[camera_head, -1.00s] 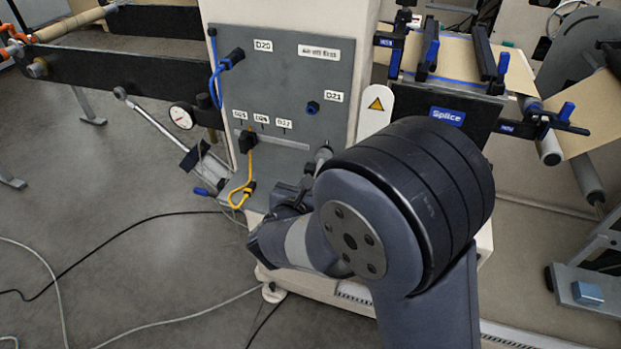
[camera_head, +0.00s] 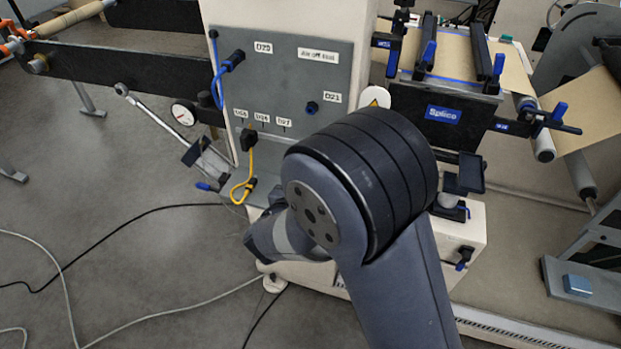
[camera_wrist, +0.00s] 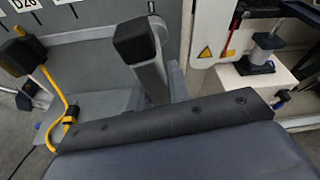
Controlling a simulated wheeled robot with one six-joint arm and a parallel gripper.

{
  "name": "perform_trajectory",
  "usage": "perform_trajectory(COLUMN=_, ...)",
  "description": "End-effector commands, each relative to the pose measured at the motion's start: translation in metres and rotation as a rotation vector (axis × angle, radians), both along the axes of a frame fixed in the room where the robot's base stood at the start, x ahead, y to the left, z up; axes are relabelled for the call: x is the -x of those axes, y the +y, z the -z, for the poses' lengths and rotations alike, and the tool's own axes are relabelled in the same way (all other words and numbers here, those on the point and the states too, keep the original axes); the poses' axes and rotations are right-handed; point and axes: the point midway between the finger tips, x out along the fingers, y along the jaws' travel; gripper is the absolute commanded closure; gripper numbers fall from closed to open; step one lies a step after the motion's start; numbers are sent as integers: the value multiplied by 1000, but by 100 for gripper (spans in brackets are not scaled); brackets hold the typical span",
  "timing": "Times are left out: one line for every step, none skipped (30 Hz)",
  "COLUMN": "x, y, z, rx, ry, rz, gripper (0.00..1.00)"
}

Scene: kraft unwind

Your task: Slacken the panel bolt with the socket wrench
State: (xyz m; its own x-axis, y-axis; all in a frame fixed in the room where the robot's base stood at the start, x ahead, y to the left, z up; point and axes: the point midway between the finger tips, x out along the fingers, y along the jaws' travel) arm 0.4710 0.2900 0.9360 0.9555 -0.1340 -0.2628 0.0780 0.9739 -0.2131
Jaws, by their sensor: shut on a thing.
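The grey panel (camera_head: 285,75) stands on the front of the pale machine, with labels D20 and D21. A small dark blue fitting (camera_head: 312,107) sits beside the D21 label; I cannot tell whether it is the panel bolt. My gripper (camera_wrist: 143,45) shows in the wrist view as a grey finger with a black pad, near the lower part of the panel. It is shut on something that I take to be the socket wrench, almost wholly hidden. In the head view my own arm covers the gripper and the panel's lower right.
A blue cable (camera_head: 216,75) and a yellow cable (camera_head: 243,185) hang at the panel's left. A dial gauge (camera_head: 183,114) is further left. The Splice unit (camera_head: 443,113) and a black-topped stand (camera_head: 462,175) are at right. Cables lie on the floor.

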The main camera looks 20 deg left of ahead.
Motion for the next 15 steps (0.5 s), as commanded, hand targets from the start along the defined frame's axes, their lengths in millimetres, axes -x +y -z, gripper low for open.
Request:
perform_trajectory(x=0, y=0, z=0, rx=0, ry=-2, rz=0, gripper=100)
perform_trajectory(x=0, y=0, z=0, rx=0, ry=-2, rz=0, gripper=100)
perform_trajectory(x=0, y=0, z=0, rx=0, ry=-2, rz=0, gripper=100)
perform_trajectory(x=0, y=0, z=0, rx=0, ry=-2, rz=0, gripper=100)
perform_trajectory(x=0, y=0, z=0, rx=0, ry=-2, rz=0, gripper=100)
perform_trajectory(x=0, y=0, z=0, rx=1, ry=-2, rz=0, gripper=100)
perform_trajectory(x=0, y=0, z=-1, rx=6, ry=-2, rz=0, gripper=100)
perform_trajectory(x=0, y=0, z=-1, rx=15, ry=0, rz=0, gripper=100)
perform_trajectory(x=0, y=0, z=-2, rx=31, ry=2, rz=-1, gripper=100)
perform_trajectory(x=0, y=0, z=-3, rx=46, ry=3, rz=0, gripper=100)
perform_trajectory(x=0, y=0, z=-3, rx=62, ry=3, rz=0, gripper=100)
perform_trajectory(x=0, y=0, z=-4, rx=87, ry=6, rz=0, gripper=100)
perform_trajectory(x=0, y=0, z=-4, rx=106, ry=8, rz=-1, gripper=100)
perform_trajectory(x=0, y=0, z=-4, rx=123, ry=9, rz=0, gripper=100)
perform_trajectory(x=1, y=0, z=-4, rx=144, ry=10, rz=1, gripper=100)
